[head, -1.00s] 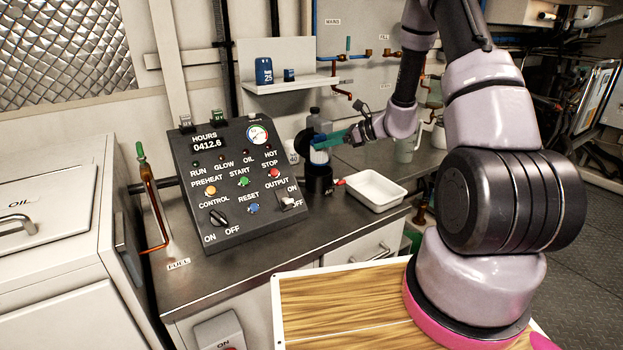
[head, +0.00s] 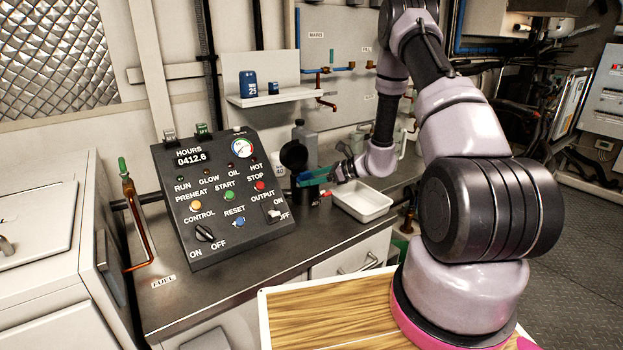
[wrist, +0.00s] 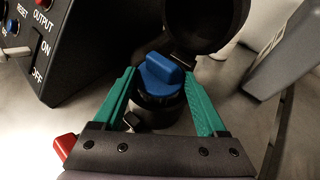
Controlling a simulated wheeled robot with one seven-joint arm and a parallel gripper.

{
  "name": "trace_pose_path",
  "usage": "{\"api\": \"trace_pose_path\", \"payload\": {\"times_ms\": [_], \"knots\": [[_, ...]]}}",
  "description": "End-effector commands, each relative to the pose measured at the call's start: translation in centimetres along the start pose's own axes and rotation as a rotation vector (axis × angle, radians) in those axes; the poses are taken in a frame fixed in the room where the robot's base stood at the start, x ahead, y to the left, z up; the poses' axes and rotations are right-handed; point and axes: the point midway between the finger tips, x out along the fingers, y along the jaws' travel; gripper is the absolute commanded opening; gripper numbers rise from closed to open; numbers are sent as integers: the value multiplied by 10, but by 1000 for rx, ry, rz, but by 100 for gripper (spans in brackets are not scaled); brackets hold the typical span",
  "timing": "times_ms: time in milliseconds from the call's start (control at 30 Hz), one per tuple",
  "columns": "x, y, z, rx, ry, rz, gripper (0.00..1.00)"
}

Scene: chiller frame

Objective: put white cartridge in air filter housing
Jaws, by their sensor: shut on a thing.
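My gripper (head: 316,175) has green fingers and is shut on a blue ridged piece (wrist: 163,75), which sits between the fingertips in the wrist view. The piece is at the mouth of a black round housing (wrist: 157,108) on the bench. How deep it sits, and what is below its blue top, is hidden. The housing's round black lid (wrist: 207,22) stands open behind it; the lid also shows in the head view (head: 293,155). A small white cylinder (head: 279,170) with dark print is partly visible behind the lid. I cannot tell whether it is the white cartridge.
The control panel (head: 215,195) stands close to the left of the housing. A white tray (head: 363,204) is to its right, and a grey bottle (head: 303,135) is behind. A small red part (wrist: 65,147) is close to my gripper's left side. The bench front is clear.

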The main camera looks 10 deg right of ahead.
Motion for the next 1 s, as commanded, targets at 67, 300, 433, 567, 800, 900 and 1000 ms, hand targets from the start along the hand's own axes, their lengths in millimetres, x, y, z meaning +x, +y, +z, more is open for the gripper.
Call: {"api": "trace_pose_path", "payload": {"times_ms": [67, 300, 433, 567, 800, 900, 1000], "knots": [[0, 0, -1, 0, 0, 0, 94], [-1, 0, 2, 0, 0, 0, 100], [-15, -1, 3, 0, 0, -2, 100], [-41, -1, 3, 1, 0, -5, 100], [-92, -1, 2, 0, 0, -3, 100], [-107, -1, 2, 0, 1, -2, 100], [-116, 0, 2, 0, 0, 0, 100]]}}
